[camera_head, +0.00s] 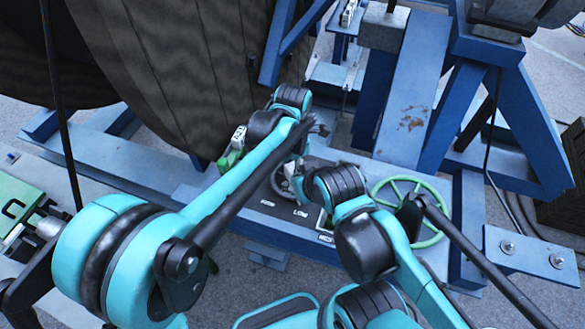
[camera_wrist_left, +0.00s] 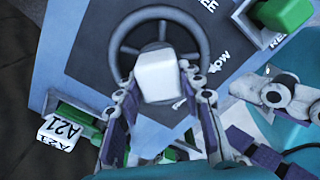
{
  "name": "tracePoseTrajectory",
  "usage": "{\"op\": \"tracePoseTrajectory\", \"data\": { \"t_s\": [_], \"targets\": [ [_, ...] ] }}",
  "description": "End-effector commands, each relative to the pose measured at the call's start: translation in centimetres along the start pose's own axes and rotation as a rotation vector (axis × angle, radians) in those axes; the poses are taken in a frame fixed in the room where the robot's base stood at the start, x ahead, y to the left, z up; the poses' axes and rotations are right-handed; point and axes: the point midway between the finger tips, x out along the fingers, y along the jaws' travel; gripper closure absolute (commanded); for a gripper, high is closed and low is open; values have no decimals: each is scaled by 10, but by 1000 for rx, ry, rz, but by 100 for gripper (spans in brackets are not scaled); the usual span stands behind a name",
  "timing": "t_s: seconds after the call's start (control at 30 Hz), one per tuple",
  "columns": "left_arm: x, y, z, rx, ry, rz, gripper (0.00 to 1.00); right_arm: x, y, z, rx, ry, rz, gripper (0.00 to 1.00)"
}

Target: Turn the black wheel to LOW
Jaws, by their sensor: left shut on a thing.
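The black wheel (camera_wrist_left: 124,40) is a dark spoked ring on a black panel, seen in the left wrist view. In the head view the wheel (camera_head: 279,186) is partly covered by my arms. A pale block-shaped handle (camera_wrist_left: 160,72) stands up from the wheel. My left gripper (camera_wrist_left: 159,84) has its fingers on both sides of this handle and is shut on it. The LOW label (camera_head: 300,213) is on the panel beside the wheel, right of it in the wrist view. What seem to be parts of my right gripper show at the right of the wrist view; their opening is unclear.
A green handwheel (camera_head: 410,183) stands right of the black wheel, close to my right arm. Green parts with an A21 tag (camera_wrist_left: 61,132) sit at the panel's edge. A large dark reel (camera_head: 180,70) and blue frame beams (camera_head: 420,75) rise behind.

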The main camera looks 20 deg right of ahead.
Motion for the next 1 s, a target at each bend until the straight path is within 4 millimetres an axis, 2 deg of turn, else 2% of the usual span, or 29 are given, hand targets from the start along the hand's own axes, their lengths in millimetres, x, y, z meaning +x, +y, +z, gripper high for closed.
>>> {"op": "tracePoseTrajectory", "data": {
  "t_s": [0.33,0.37,0.4,0.43,0.77,0.87,1.0],
  "targets": [
    [-1,1,1,-1,-2,2,100,0,0,0,0,0,0,60],
    [-1,1,1,-1,-2,2,55,0,0,0,0,0,0,60],
    [-1,1,1,-1,-2,2,44,0,0,0,0,0,0,60],
    [-1,1,1,-1,-2,2,41,0,0,0,0,0,0,60],
    [-3,0,0,-1,-1,1,41,0,0,0,0,0,0,60],
    [-13,0,0,-1,-1,1,41,0,0,0,0,0,0,60],
    [-40,0,0,-1,-1,1,41,0,0,0,0,0,0,60]
  ]
}}
